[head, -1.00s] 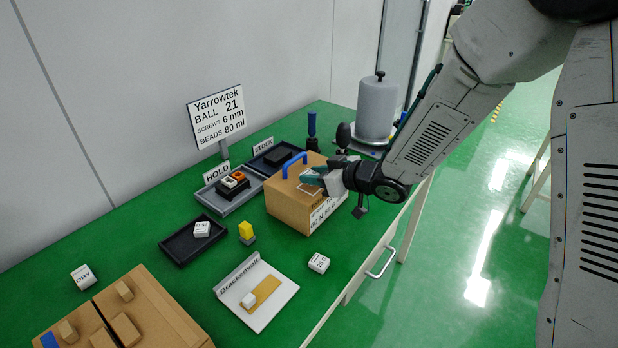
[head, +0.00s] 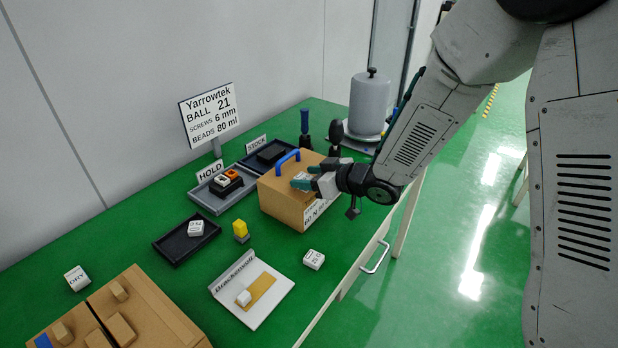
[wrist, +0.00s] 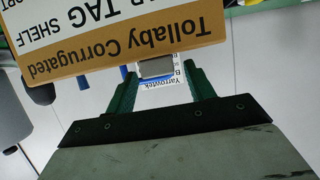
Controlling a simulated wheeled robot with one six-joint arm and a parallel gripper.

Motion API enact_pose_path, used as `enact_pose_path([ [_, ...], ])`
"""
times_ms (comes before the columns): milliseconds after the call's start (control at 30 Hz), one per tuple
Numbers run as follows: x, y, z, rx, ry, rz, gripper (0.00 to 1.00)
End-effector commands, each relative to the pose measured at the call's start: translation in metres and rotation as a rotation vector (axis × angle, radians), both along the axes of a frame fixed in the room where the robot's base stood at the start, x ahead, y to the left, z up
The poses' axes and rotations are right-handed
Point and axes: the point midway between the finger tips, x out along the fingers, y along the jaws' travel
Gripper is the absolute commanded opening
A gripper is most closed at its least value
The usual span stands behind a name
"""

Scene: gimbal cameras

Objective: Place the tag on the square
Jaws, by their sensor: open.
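My gripper (head: 303,184) is open, low over the top of the cardboard box (head: 283,208) with the blue handle. In the wrist view, its green fingers (wrist: 160,83) stand apart on either side of a small grey block (wrist: 157,68) near the box's edge. It may be the tag; I cannot tell whether it rests on the box or touches a finger. Other white lettered blocks lie on the table: one at the front edge (head: 313,260) and one at the left (head: 77,278).
A black tray (head: 171,252) holds a white block. The HOLD tray (head: 208,203) and STOCK tray (head: 250,163) are behind the box. A grey canister (head: 370,105) stands at the back right. A white angled stand (head: 268,311) is in front.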

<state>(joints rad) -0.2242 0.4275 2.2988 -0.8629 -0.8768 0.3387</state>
Motion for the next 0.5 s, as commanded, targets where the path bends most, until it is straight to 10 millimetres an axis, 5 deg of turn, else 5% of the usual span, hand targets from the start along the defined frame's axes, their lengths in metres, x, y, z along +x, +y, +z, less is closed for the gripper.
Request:
enact_pose_path([
  [500,-0.055,-0.072,0.038,0.000,-0.003,-0.002,0.54],
])
